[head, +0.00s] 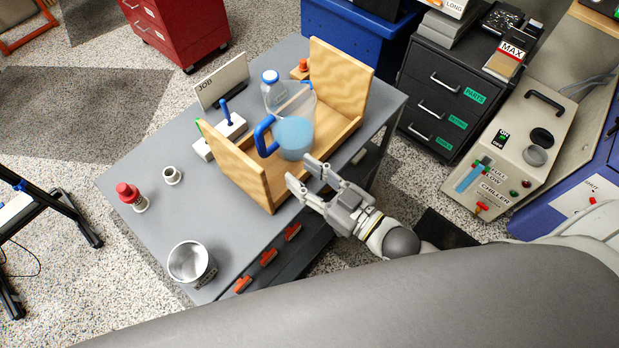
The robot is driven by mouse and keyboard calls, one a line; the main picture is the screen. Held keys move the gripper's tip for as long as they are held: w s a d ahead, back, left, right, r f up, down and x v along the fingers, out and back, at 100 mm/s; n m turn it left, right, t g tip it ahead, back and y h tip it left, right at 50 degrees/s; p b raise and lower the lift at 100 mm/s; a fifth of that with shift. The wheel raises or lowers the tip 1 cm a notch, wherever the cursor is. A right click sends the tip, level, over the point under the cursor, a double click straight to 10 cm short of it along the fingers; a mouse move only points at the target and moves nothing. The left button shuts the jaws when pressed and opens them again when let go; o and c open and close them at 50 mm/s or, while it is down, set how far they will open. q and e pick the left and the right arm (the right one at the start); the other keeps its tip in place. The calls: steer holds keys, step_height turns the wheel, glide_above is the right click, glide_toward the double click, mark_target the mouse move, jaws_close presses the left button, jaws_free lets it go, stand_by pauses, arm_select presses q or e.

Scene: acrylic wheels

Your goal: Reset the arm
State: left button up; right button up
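My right gripper (298,173) is at the near edge of the grey table, its two fingers spread apart with nothing between them. It is in front of a wooden open-sided holder (243,170) and apart from the pitcher. The clear pitcher (294,134) with blue liquid and a blue handle stands in the holder, between its two upright end boards. My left gripper does not show in the head view. A large grey part of my own body fills the bottom of the view.
On the grey table (140,215) stand a metal cup (191,263), a red-capped bottle (131,196), a small white cup (172,176), a JOB sign (222,80) and a blue-capped bottle (271,88). A chiller (512,150) and black drawers (440,95) are right.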

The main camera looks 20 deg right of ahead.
steer(key=shift+s+d, duration=0.3)
steer(key=shift+s, duration=0.15)
steer(key=shift+w, duration=0.1)
